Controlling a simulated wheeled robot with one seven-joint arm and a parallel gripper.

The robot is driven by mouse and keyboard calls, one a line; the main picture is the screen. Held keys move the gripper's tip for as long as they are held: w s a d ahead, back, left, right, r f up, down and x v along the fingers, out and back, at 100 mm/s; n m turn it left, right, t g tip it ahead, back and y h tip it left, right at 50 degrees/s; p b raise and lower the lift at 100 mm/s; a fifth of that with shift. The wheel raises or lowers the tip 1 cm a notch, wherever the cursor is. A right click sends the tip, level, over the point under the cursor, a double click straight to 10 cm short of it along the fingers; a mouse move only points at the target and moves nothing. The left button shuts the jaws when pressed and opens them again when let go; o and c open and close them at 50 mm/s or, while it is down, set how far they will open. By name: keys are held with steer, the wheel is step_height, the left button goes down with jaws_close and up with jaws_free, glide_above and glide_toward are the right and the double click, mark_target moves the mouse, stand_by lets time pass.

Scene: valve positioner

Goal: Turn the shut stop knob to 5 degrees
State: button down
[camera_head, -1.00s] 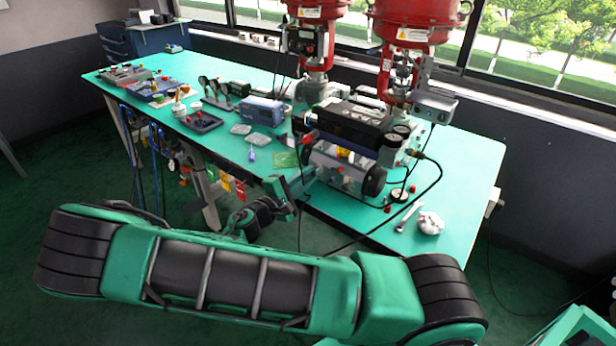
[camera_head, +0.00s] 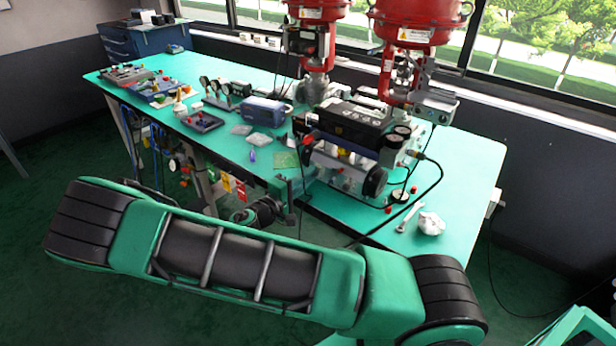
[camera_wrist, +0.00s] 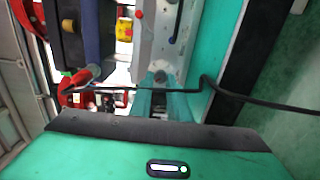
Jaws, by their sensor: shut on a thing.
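The valve positioner rig (camera_head: 345,135), with a black upper housing and a pale front panel, stands on the green bench under two red actuators. My gripper (camera_head: 298,186) is at the left end of this rig, at the bench's front edge. In the wrist view, a pale panel (camera_wrist: 157,40) carries a small round grey knob (camera_wrist: 160,77), which I take for the shut stop knob. My gripper is shut on it, with the contact mostly hidden. The knob's scale and angle cannot be read.
A black cable (camera_wrist: 245,98) crosses close by my gripper in the wrist view. Another cable (camera_head: 440,185) loops at the rig's right. Gauges and trays fill the left part.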

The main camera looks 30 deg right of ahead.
steer(key=c, duration=1.7)
jaws_free()
steer(key=shift+f, duration=0.1)
steer(key=shift+o, duration=0.2)
steer(key=v, duration=1)
steer(key=shift+a, duration=0.35)
steer(key=shift+s, duration=0.1)
